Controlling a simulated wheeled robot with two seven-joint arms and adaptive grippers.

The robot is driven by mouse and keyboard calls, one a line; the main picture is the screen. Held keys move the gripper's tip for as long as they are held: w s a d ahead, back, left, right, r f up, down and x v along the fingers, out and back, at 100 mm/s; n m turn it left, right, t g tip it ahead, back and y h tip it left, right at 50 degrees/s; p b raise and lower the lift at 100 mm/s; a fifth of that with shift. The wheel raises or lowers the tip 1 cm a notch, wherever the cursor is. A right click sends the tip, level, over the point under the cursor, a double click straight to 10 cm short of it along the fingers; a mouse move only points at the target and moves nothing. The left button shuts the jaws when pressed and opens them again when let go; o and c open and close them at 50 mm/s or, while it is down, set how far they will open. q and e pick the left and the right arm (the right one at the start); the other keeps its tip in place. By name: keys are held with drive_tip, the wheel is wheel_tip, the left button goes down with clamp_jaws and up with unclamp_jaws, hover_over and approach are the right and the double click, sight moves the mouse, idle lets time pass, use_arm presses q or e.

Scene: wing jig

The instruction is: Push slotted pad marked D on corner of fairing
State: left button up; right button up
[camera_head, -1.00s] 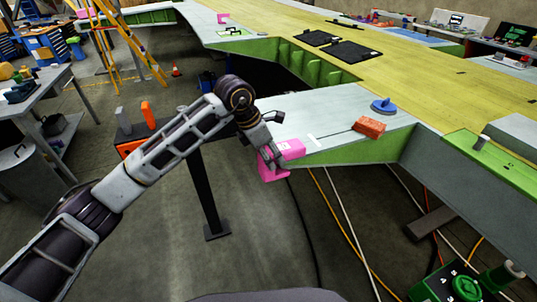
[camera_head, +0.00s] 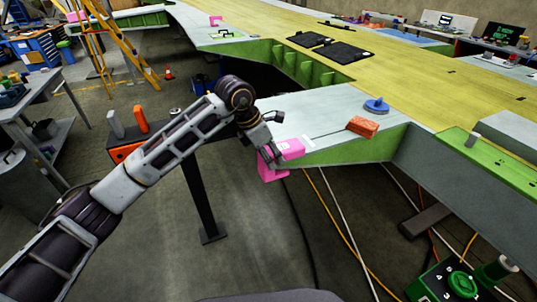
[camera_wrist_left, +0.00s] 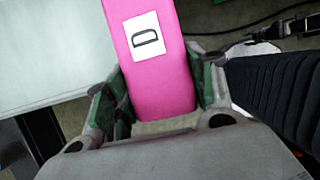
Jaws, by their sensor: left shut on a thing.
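The slotted pad (camera_head: 289,148) is a pink block at the near left corner of the pale fairing (camera_head: 335,112). In the left wrist view the pad (camera_wrist_left: 172,85) shows a white label with the letter D. My left gripper (camera_head: 270,155) is shut on the pad, with a finger on each side of it (camera_wrist_left: 160,95). The pad's upper part lies over the corner and its lower part hangs beside the edge. Whether the corner sits fully inside the slot is hidden. My right gripper is not in view.
An orange-red block (camera_head: 363,126) and a blue disc with a knob (camera_head: 376,105) sit on the fairing to the right. A narrow stand with an orange-fronted top (camera_head: 130,150) is behind my left arm. Hoses and cables hang below the edge.

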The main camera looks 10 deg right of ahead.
use_arm(q)
drive_tip(key=shift+d, duration=0.1)
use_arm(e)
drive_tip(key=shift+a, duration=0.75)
use_arm(q)
drive_tip(key=o, duration=0.8)
drive_tip(key=shift+c, duration=0.2)
drive_tip(key=o, duration=0.3)
drive_tip(key=shift+w+d, duration=0.1)
drive_tip(key=shift+d, duration=0.1)
drive_tip(key=shift+o, duration=0.2)
drive_tip(key=shift+a+r, duration=0.1)
drive_tip(key=shift+a, duration=0.05)
drive_tip(key=v, duration=1.1)
drive_tip(key=shift+r, duration=0.35)
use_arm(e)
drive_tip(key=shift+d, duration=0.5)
use_arm(q)
drive_tip(key=shift+a, duration=0.15)
